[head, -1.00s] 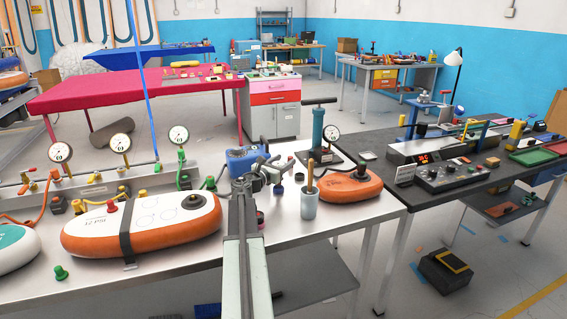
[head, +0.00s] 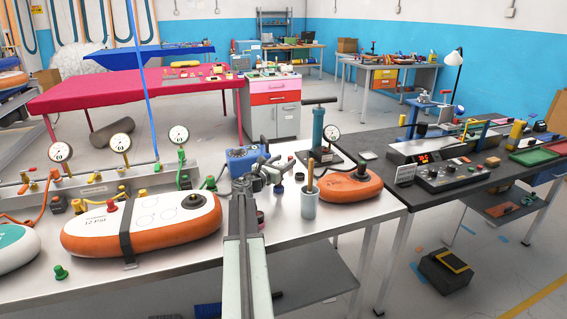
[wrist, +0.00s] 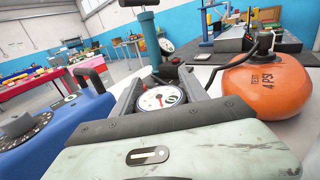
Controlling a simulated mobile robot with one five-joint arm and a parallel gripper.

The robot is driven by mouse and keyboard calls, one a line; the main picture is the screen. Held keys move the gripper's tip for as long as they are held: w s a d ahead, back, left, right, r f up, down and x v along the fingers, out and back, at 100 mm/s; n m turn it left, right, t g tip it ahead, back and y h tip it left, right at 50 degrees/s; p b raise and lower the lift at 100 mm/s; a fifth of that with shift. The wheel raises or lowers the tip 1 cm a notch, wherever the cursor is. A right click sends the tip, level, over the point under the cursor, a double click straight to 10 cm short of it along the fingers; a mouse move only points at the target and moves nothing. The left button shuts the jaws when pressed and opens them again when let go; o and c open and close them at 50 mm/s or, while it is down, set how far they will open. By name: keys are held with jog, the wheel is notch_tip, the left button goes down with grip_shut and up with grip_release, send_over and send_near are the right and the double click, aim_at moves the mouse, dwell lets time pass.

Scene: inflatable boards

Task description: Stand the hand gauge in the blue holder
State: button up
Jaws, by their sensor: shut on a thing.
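The hand gauge (wrist: 160,98) shows in the wrist view as a round white dial with a red mark and a dark rim. It sits between the two grey fingers of my gripper (wrist: 160,86), which is shut on it. In the head view my gripper (head: 262,174) is above the steel bench, near its far edge. The gauge is hard to make out there. I cannot pick out the blue holder with certainty. A blue box-shaped unit (head: 241,161) stands just beyond my gripper; in the wrist view a blue body (wrist: 48,140) with a black dial and handle is close on the left.
A grey cup (head: 309,205) with a wooden-handled tool and an orange float (head: 350,186) stand to the right. A teal hand pump (head: 318,135) stands behind. A strapped orange-and-white float (head: 160,225) lies left. Bare steel (head: 300,245) is free in front.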

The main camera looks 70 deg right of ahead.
jog(key=shift+f+b, duration=1.3)
jog(key=shift+f, duration=0.05)
jog(key=o, duration=1.6)
jog(key=shift+r, duration=0.1)
jog(key=shift+c, duration=0.2)
